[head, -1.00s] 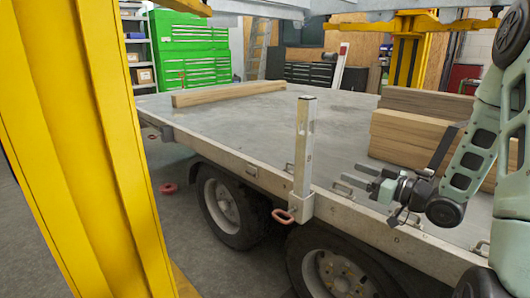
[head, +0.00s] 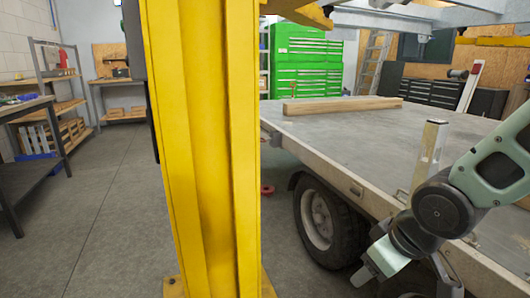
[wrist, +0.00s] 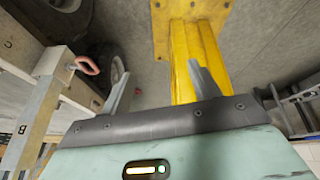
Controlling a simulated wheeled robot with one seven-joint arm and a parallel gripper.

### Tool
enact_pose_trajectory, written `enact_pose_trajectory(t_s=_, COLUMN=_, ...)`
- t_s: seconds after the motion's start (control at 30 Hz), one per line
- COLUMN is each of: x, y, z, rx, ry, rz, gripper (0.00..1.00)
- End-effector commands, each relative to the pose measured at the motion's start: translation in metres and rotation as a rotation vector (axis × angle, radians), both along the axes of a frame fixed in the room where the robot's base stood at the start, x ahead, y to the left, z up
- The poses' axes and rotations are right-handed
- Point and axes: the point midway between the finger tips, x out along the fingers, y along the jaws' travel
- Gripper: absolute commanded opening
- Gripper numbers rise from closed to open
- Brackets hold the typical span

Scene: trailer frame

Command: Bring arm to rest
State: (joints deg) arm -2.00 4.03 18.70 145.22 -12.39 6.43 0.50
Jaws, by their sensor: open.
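My arm (head: 448,208) is bent at the right of the head view, with its lower end beside the trailer's near side. My gripper (wrist: 163,88) is open and empty in the wrist view, its two fingers well apart. In the wrist view the fingers lie over the floor, the trailer wheel and the foot of the yellow post, with nothing between them in contact.
A yellow post (head: 205,150) stands left of the trailer bed (head: 340,130), close by. A wooden beam (head: 340,105) lies on the bed. An upright stake (head: 428,155) stands at its edge, behind my arm. The floor (head: 100,220) left of the post is clear.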

Motion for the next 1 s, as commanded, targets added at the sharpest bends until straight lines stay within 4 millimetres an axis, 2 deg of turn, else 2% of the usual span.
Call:
enact_pose_trajectory(t_s=0.03, x=-0.022, y=0.015, z=0.003, rx=-0.017, ry=0.049, rz=0.024, gripper=0.62)
enact_pose_trajectory(t_s=0.1, x=-0.05, y=0.029, z=0.005, rx=-0.039, ry=0.12, rz=0.04, gripper=0.62)
enact_pose_trajectory(t_s=0.3, x=-0.122, y=0.053, z=0.014, rx=-0.09, ry=0.291, rz=0.092, gripper=0.62)
enact_pose_trajectory(t_s=0.43, x=-0.167, y=0.062, z=0.021, rx=-0.122, ry=0.391, rz=0.131, gripper=0.62)
enact_pose_trajectory(t_s=0.5, x=-0.166, y=0.061, z=0.039, rx=-0.121, ry=0.396, rz=0.123, gripper=0.62)
enact_pose_trajectory(t_s=0.77, x=-0.164, y=0.06, z=0.086, rx=-0.121, ry=0.394, rz=0.121, gripper=0.62)
enact_pose_trajectory(t_s=0.87, x=-0.164, y=0.06, z=0.11, rx=-0.12, ry=0.393, rz=0.121, gripper=0.62)
enact_pose_trajectory(t_s=1.0, x=-0.164, y=0.06, z=0.155, rx=-0.121, ry=0.392, rz=0.12, gripper=0.62)
